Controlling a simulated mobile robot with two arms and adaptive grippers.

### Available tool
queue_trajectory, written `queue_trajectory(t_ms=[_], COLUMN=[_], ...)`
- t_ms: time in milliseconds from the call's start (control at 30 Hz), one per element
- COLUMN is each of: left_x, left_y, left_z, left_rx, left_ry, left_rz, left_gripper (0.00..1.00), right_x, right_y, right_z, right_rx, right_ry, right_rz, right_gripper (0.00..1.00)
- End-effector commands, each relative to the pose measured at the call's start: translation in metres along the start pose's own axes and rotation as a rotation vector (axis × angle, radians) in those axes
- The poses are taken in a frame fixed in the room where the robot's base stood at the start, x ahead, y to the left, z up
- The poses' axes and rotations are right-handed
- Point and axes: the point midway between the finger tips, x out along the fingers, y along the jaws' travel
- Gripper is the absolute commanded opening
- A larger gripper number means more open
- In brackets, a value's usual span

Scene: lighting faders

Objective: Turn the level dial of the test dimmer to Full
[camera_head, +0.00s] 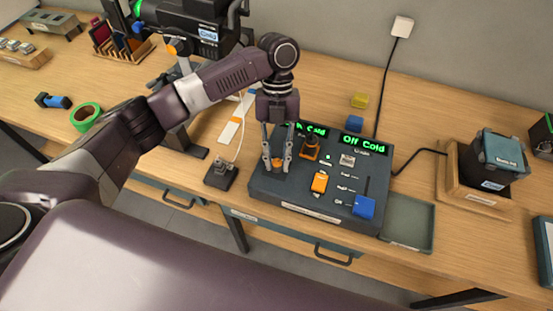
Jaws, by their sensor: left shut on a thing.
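The dark control console (300,201) sits on the wooden bench with two green displays on its back edge. The right display (363,144) reads "Off Cold"; the left display (318,131) is partly hidden by my gripper and ends in "Cold". My left gripper (277,162) points down over the console's left end. Its two fingers are shut on an orange dial (277,163), one finger on each side. The dial's pointer and scale are too small to read. My right gripper is not in view.
On the console are an orange-based dark lever (309,149), an orange switch (320,182) and a blue block-like control (363,207). A grey-green tray (408,222) adjoins it at right. A small black box (221,175) with a cable stands at left.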

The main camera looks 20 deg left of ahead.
Motion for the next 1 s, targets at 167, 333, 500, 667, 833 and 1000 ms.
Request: queue_trajectory(t_ms=[167,333,500,667,833,1000], left_x=[-0.002,-0.003,-0.004,-0.004,-0.004,-0.004], left_y=[-0.003,-0.004,-0.004,-0.005,-0.005,-0.006], left_z=[0.001,0.001,0.000,-0.001,-0.001,-0.002], left_rx=[0.156,0.304,0.452,0.592,0.734,0.857], left_ry=[-0.007,-0.008,-0.009,-0.008,-0.008,-0.009], left_rz=[0.062,0.125,0.187,0.246,0.305,0.356], left_gripper=[0.00,0.00,0.00,0.00,0.00,0.00], right_x=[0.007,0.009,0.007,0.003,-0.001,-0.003], right_y=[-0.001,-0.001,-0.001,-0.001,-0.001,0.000], right_z=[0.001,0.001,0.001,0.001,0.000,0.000], right_rx=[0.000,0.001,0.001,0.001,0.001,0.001], right_ry=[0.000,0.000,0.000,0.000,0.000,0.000], right_rz=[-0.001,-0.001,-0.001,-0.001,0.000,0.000], right_gripper=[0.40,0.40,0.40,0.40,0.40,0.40])
